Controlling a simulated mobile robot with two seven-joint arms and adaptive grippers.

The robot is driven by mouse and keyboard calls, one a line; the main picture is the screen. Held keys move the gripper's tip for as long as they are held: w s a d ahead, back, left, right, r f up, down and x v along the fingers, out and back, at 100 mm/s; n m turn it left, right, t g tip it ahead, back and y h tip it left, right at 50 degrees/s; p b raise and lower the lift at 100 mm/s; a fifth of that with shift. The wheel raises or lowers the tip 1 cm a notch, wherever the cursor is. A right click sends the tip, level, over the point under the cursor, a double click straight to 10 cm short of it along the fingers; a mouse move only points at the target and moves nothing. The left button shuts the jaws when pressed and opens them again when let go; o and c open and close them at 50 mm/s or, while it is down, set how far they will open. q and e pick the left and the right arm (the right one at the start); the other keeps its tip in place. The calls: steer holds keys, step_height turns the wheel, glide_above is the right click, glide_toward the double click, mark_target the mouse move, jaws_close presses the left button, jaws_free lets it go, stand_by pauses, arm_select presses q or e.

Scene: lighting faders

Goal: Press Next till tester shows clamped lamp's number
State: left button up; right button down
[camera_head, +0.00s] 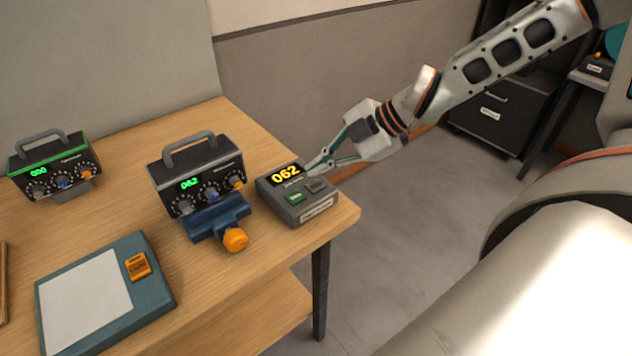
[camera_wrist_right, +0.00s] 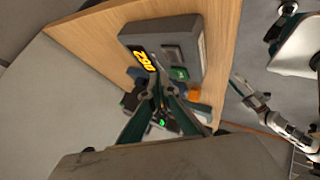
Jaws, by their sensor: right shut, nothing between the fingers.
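The tester (camera_head: 300,212) is a dark grey box at the table's right corner, with a yellow display reading 062. It has a green button (camera_head: 296,197) and a dark grey button (camera_head: 316,184); their labels are too small to read surely. The boxed unit with knobs (camera_head: 163,180) sits at the blue clamp (camera_head: 215,222) with an orange knob; its green digits look like 062. My right gripper (camera_head: 309,171) is shut and empty, its tips at the tester's far edge beside the display; contact is unclear. My left gripper (camera_wrist_right: 250,95) seems to show in the wrist view, its jaws unclear.
A second knobbed unit (camera_head: 60,181) with green digits stands at the table's far left. A blue-framed pad (camera_head: 152,284) with an orange button lies at the front. A dark drawer cabinet (camera_head: 490,113) stands on the floor behind. Bare table (camera_head: 120,135) lies behind the units.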

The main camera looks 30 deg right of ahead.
mark_target(319, 185)
steer(key=shift+r+p, duration=0.9)
steer(key=shift+r, duration=0.9)
arm_select(q)
steer(key=r, duration=0.3)
steer(key=shift+w, duration=0.35)
